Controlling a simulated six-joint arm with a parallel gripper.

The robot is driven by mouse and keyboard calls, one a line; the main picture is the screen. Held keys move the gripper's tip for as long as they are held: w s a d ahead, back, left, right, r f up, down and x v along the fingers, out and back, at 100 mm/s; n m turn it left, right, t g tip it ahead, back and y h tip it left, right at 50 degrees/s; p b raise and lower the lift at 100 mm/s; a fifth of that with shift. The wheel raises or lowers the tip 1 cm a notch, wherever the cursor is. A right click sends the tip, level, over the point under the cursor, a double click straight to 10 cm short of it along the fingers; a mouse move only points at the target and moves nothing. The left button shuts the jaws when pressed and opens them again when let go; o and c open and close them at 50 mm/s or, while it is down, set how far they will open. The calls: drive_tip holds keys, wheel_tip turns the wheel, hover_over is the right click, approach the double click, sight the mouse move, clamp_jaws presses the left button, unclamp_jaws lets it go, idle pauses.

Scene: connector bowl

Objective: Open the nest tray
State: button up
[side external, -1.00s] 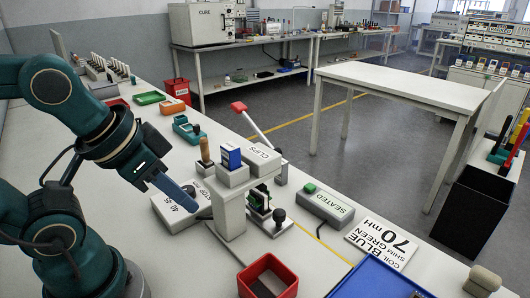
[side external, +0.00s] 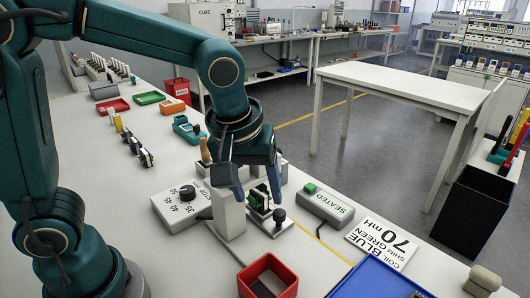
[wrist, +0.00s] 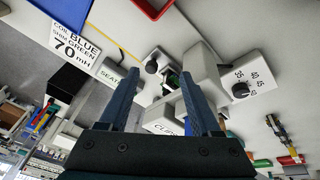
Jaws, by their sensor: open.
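The nest fixture (side external: 262,205) is a small metal base with a dark and green part on it, on the bench beside a grey post (side external: 229,218). A black round knob (side external: 279,215) stands at its front right; the knob also shows in the wrist view (wrist: 151,67). I cannot tell whether the tray in it is open or shut. My gripper (side external: 258,188) points down above the fixture and post, its fingers apart. In the wrist view my gripper (wrist: 160,88) has nothing between its fingertips that it grips. It partly hides the post top and the clips box (wrist: 163,122).
A grey dial box (side external: 178,208) stands left of the post. A "SEATED" box (side external: 325,208) with a green button is to the right. A red bin (side external: 267,276) and a blue tray (side external: 378,280) are in front. A coil label (side external: 383,247) lies at right.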

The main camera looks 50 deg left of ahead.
drive_tip(key=n+y, duration=0.1)
drive_tip(key=y, duration=0.1)
hover_over(280, 212)
drive_tip(key=s+d, duration=0.2)
wheel_tip(280, 212, down, 5)
drive_tip(key=shift+x, duration=2.65)
drive_tip(key=shift+w+a, duration=0.1)
clamp_jaws()
drive_tip(key=shift+r, duration=0.1)
